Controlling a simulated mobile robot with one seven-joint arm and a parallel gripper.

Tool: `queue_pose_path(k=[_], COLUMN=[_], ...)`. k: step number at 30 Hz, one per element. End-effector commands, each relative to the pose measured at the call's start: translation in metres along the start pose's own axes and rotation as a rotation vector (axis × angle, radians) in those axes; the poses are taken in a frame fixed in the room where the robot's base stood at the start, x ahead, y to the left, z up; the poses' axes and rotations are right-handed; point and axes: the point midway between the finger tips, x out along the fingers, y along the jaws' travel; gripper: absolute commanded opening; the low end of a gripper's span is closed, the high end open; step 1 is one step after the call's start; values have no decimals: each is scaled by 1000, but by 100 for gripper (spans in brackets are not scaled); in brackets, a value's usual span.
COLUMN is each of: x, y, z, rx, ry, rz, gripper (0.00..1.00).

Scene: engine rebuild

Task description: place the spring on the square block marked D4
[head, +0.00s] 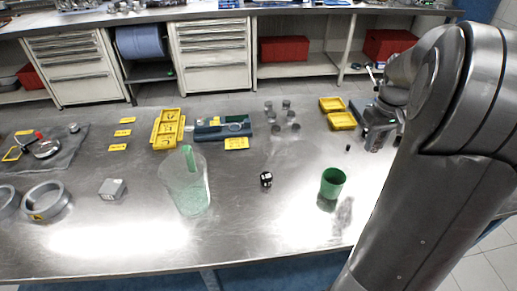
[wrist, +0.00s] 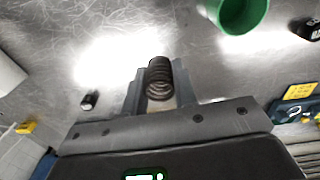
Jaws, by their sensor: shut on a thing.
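The dark coil spring (wrist: 159,78) is between the two fingers of my gripper (wrist: 159,88) in the wrist view, with its open end facing the camera. In the head view my gripper (head: 374,140) is at the right side of the bench, partly hidden by my arm; I cannot make out the spring there. A small black block with white marking (head: 266,180) stands near the middle of the bench, left of and apart from my gripper. It also shows at the right edge of the wrist view (wrist: 312,30). Its marking is too small to read, so I cannot confirm D4.
A green cup (head: 332,183) stands between the black block and my arm. A clear beaker (head: 186,185) and a grey block (head: 112,189) are to the left. Yellow trays (head: 341,120), a blue holder (head: 222,128) and several grey cylinders (head: 286,104) are behind. A tiny black piece (head: 348,148) lies near my gripper.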

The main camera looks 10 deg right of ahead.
Motion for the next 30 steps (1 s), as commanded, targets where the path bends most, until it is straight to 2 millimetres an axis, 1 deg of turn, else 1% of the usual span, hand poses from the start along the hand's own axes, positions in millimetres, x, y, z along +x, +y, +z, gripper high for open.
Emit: queue_pose_path(k=[1, 5, 6, 8, 9, 11, 12, 14, 15, 17, 18, 20, 21, 23, 24, 26, 27, 29, 30], x=[-1, -4, -5, -7, -8, -9, -10, -10, -12, -13, -13, -14, -15, -16, -16, -17, -18, -19, -19], y=[-15, -52, -65, -84, -98, -119, -134, -157, -173, -197, -213, -239, -256, -283, -301, -328, -347, -375, -394], z=[-19, -57, -68, -84, -94, -108, -117, -130, -138, -149, -155, -164, -169, -176, -179, -184, -186, -188, -188], rx=[-48, -151, -182, -230, -261, -308, -338, -385, -416, -462, -493, -541, -572, -618, -649, -696, -727, -773, -804], ry=[0, -1, -1, 0, 0, -1, 0, -1, 1, 0, 0, 0, 1, 1, 1, 1, 0, 2, 1], rz=[0, 0, 1, 1, 1, 1, 1, 1, 1, 1, 1, 1, 1, 1, 1, 1, 1, 2, 1], gripper=[4, 4, 4, 4, 4, 4, 4, 4, 4, 4, 4, 4, 4, 4, 4, 4, 4, 4, 4])
